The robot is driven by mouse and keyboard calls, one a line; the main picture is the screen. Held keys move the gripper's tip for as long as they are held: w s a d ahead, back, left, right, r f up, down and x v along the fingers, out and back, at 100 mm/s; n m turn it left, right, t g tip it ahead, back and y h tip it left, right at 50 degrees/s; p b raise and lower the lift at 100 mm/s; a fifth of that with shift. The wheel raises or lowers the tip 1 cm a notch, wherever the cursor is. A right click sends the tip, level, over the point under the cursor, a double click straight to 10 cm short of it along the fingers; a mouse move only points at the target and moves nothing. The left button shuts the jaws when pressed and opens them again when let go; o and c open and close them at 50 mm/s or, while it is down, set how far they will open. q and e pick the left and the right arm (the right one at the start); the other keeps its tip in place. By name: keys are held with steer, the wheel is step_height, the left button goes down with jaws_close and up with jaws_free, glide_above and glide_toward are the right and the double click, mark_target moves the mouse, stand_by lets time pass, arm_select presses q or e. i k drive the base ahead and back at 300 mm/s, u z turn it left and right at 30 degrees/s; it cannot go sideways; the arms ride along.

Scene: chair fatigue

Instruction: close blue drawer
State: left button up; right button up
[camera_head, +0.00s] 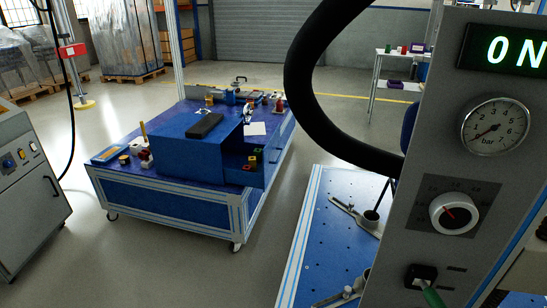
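A blue box (185,152) stands on a blue-topped wheeled cart (170,195) left of centre. At its right side is a lower blue open-topped part (232,176) with small red, green and yellow pieces in or on it. It looks like a drawer standing out of the box, but I cannot tell how far. A black object (205,126) lies on top of the box. Neither of my grippers is in view.
A grey control panel (420,150) with a lit "ON" display, gauge and knob fills the right side. A black hose (300,90) curves beside it. A blue perforated table (335,235) stands in front. Grey floor (200,270) is open between cart and table. A grey cabinet (30,190) is at left.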

mark_target(235, 154)
steer(key=u, duration=1.7)
steer(key=i, duration=2.65)
steer(key=z, duration=3.35)
steer(key=i, duration=1.2)
steer(key=u, duration=1.6)
